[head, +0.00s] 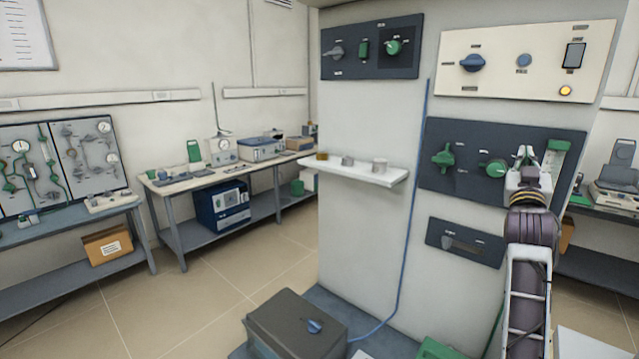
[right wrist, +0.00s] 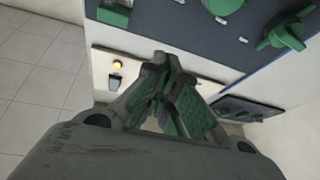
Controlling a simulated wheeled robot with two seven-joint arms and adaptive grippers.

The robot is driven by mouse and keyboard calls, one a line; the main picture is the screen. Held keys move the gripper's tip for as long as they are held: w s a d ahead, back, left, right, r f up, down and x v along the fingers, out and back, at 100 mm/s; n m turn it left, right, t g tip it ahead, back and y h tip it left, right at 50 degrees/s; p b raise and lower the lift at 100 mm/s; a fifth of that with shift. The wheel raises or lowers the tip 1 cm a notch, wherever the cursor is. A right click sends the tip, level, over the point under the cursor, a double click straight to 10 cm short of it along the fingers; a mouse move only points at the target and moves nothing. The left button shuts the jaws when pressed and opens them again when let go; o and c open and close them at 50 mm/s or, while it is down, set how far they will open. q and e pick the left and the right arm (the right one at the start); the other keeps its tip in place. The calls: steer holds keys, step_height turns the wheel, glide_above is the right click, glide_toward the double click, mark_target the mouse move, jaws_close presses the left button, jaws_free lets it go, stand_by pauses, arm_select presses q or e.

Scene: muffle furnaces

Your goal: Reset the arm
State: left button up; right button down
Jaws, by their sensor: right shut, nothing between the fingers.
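My right arm rises at the right of the head view. Its gripper (head: 525,162) is in front of the right part of a dark panel (head: 467,190) with green knobs on the pale column. In the right wrist view the gripper (right wrist: 168,62) has its green-padded fingers together at the tips, with nothing between them. That view looks inverted. A green knob (right wrist: 287,36) on a dark panel shows beyond the fingers, and a lit amber lamp (right wrist: 118,65) shows left of them. I cannot tell the gap to the panel. My left gripper is out of view.
A white shelf (head: 395,176) with small pots juts from the column. A cream panel (head: 452,73) with a blue knob is above the gripper. A blue cable (head: 411,210) runs down to a dark box (head: 272,325). Benches with instruments line the left; floor lies between.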

steer(key=s+a+f+n+g+y, duration=0.1)
steer(key=s+a+f+g+y, duration=0.3)
steer(key=f, duration=0.7)
steer(key=s+a+f+n+g+y, duration=0.15)
steer(key=a+f, duration=0.35)
steer(key=f, duration=0.7)
steer(key=s+a+f+n+g+y, duration=0.25)
steer(key=a+f, duration=0.25)
steer(key=f, duration=0.6)
steer(key=s+a+f+n+g+y, duration=0.15)
steer(key=s+a+f+g, duration=0.35)
steer(key=s+f, duration=0.6)
steer(key=s+a+f+g+y, duration=0.25)
steer(key=s+a+f, duration=0.55)
steer(key=s, duration=0.7)
step_height(320, 180, down, 32)
steer(key=s+g, duration=0.2)
steer(key=s, duration=0.1)
steer(key=s+d+f, duration=0.2)
steer(key=s+f, duration=0.8)
steer(key=s, duration=0.1)
steer(key=s+d+f, duration=0.2)
steer(key=s+f, duration=0.8)
steer(key=s, duration=0.1)
steer(key=shift+f+n+g, duration=0.3)
steer(key=shift+n+g, duration=0.05)
steer(key=shift+g, duration=0.1)
